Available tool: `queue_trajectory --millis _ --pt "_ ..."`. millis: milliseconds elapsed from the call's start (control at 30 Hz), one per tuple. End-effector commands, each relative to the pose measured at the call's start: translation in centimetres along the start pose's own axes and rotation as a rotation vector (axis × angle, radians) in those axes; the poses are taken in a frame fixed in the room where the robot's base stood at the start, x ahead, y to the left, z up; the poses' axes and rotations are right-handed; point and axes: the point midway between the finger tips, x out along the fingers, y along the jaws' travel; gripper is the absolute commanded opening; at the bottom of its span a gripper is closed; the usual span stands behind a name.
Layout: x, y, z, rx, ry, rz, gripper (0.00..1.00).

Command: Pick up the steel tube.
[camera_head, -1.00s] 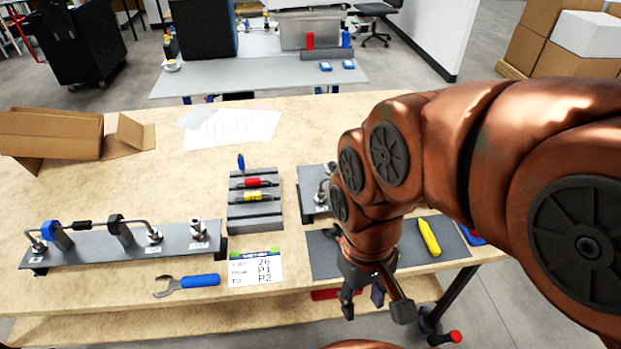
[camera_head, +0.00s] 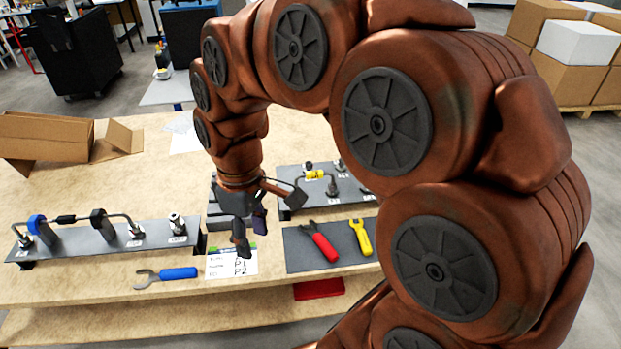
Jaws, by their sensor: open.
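A bent steel tube (camera_head: 118,216) runs along the dark rail plate (camera_head: 85,245) at the left, between end fittings, with a blue clamp (camera_head: 42,229) and a black clamp (camera_head: 102,225) on it. Another bent metal tube (camera_head: 330,179) with a yellow part shows on the right plate (camera_head: 352,197), partly behind my arm. I cannot tell which tube the task means. My gripper (camera_head: 251,238) is open, pointing down over the white label card (camera_head: 222,266), right of the left plate and apart from both tubes. My arm and gripper mostly hide the slotted grey block.
A blue-handled wrench (camera_head: 166,276) lies before the left plate. A grey mat (camera_head: 300,262) holds a red-handled tool (camera_head: 320,243) and a yellow-handled tool (camera_head: 361,238). An open cardboard box (camera_head: 48,140) stands at the back left. The bench surface behind the left plate is clear.

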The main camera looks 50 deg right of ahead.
Motion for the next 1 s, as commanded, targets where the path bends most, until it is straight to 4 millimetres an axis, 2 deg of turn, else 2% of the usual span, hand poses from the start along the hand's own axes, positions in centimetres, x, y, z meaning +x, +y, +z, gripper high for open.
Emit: queue_trajectory --millis 33,100,267,467,600,700,800,1000 --pt "-0.3 1.9 -1.2 -0.04 0.017 -0.006 0.49" --pt "-0.8 4.3 -2.3 -0.106 0.037 -0.006 0.49" --pt "-1.6 10.8 -4.0 -0.239 0.083 0.0 0.49" --pt "-1.6 19.8 -3.6 -0.371 0.127 0.023 0.49" --pt "-1.0 25.4 -2.0 -0.436 0.142 0.046 0.49" --pt "-0.6 28.2 -0.7 -0.468 0.146 0.058 0.49" --pt "-0.3 30.0 0.2 -0.489 0.147 0.067 0.49" --pt "0.4 31.1 0.9 -0.504 0.144 0.069 0.49"
